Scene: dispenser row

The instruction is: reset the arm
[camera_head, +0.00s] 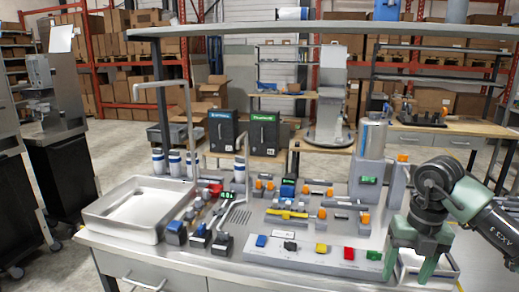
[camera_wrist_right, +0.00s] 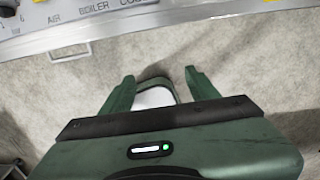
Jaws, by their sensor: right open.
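My right gripper (camera_head: 410,266) is at the front right of the workbench, with its green fingers pointing down and spread apart. My left gripper is in neither view.
The control panel (camera_head: 318,262) with several coloured blocks and valves fills the bench's middle. A metal sink tray (camera_head: 110,222) is at left, with a tall bent pipe (camera_head: 163,110) behind it. A cylinder column (camera_head: 370,150) stands behind my right gripper. An overhead shelf (camera_head: 330,28) spans the bench.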

